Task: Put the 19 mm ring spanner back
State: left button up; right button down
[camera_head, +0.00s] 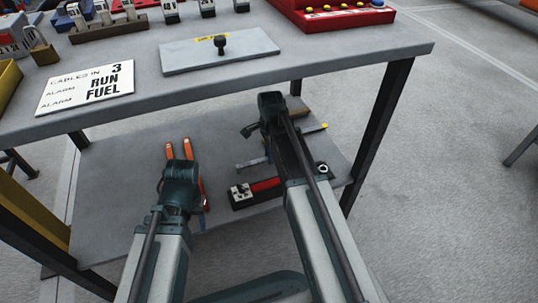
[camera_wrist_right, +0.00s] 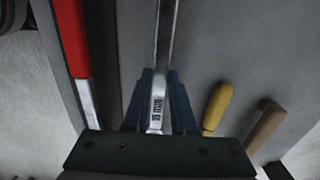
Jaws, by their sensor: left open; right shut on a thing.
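The spanner (camera_wrist_right: 166,40) is a slim grey metal bar with a size mark near my fingers, upside down in the right wrist view and too small to read surely. My right gripper (camera_wrist_right: 158,112) is shut on its shank. Its ends are out of that view. In the head view, a grey bar (camera_head: 252,163) shows left of my right arm over the lower shelf (camera_head: 120,190) and appears to be this spanner; whether it touches the shelf I cannot tell. My left gripper (camera_head: 181,172) is open over the shelf's left part, its fingertips mostly hidden.
A red-handled tool (camera_wrist_right: 70,35) lies left of the spanner; a yellow handle (camera_wrist_right: 217,106) and a brown handle (camera_wrist_right: 265,125) lie right. Orange handles (camera_head: 188,148) show beyond my left gripper. The tabletop (camera_head: 190,105) overhangs the shelf, with a black leg (camera_head: 380,130) at right.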

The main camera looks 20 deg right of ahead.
jog(key=shift+f+b, duration=0.6)
jog(key=c, duration=0.6)
grip_release()
jog(key=shift+c, duration=0.2)
jog(key=shift+r, duration=0.1)
notch_tip(320, 180, up, 14)
jog(key=p, duration=1.4)
jog(key=shift+d+f, duration=0.1)
jog(key=shift+f, duration=0.1)
